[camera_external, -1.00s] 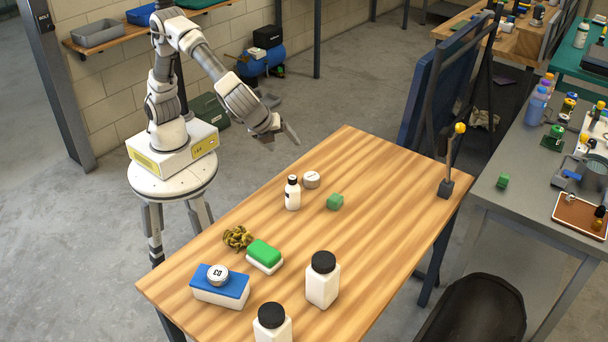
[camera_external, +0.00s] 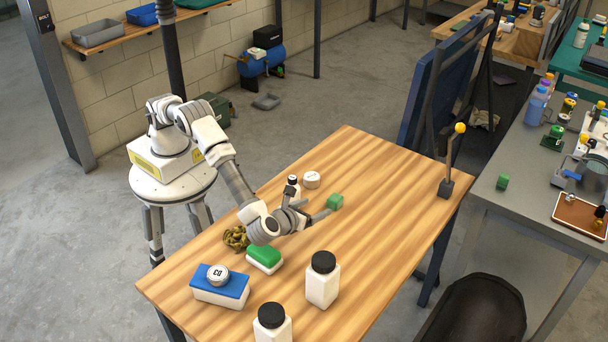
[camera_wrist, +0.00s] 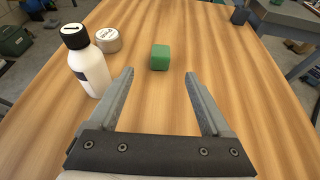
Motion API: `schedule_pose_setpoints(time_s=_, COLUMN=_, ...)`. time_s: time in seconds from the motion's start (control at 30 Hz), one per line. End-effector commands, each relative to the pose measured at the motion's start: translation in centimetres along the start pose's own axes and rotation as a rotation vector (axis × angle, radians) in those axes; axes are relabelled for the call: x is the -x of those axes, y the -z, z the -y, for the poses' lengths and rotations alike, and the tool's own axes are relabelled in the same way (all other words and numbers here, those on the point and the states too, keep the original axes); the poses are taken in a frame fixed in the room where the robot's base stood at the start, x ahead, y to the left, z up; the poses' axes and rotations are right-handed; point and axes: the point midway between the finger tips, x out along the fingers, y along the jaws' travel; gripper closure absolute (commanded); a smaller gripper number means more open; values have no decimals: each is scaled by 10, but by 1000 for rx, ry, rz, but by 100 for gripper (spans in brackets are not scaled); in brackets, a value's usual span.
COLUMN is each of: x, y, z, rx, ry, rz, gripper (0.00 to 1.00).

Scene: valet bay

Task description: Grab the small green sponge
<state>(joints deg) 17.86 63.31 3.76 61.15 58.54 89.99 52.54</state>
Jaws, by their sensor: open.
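The small green sponge (camera_external: 335,202) is a green block lying on the wooden table (camera_external: 390,200). It also shows in the wrist view (camera_wrist: 160,57), ahead of the fingertips and roughly centred between them. My gripper (camera_external: 316,207) is open and empty, low over the table with its fingers pointing toward the sponge. In the wrist view both fingers (camera_wrist: 159,73) are spread apart, with bare wood between them. The sponge appears to be just beyond the fingertips, and I see no contact in the wrist view.
A white bottle with a black cap (camera_wrist: 88,62) stands left of the fingers, beside a round tin (camera_wrist: 107,40). A green-topped sponge block (camera_external: 264,256), a crumpled brownish clump (camera_external: 236,238) and a blue-lidded box (camera_external: 220,290) sit near my arm. Two larger black-capped bottles (camera_external: 322,283) stand in front.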

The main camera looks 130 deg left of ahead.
Motion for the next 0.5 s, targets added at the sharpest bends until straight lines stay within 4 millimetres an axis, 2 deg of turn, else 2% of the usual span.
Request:
schedule_pose_setpoints(time_s=0.03, x=-14, y=2, z=-1, rx=1, ry=-5, rz=-1, gripper=18)
schedule_pose_setpoints(time_s=0.3, x=-73, y=2, z=-1, rx=2, ry=-4, rz=-2, gripper=18)
schedule_pose_setpoints(time_s=0.5, x=-99, y=1, z=0, rx=3, ry=-2, rz=-3, gripper=18)
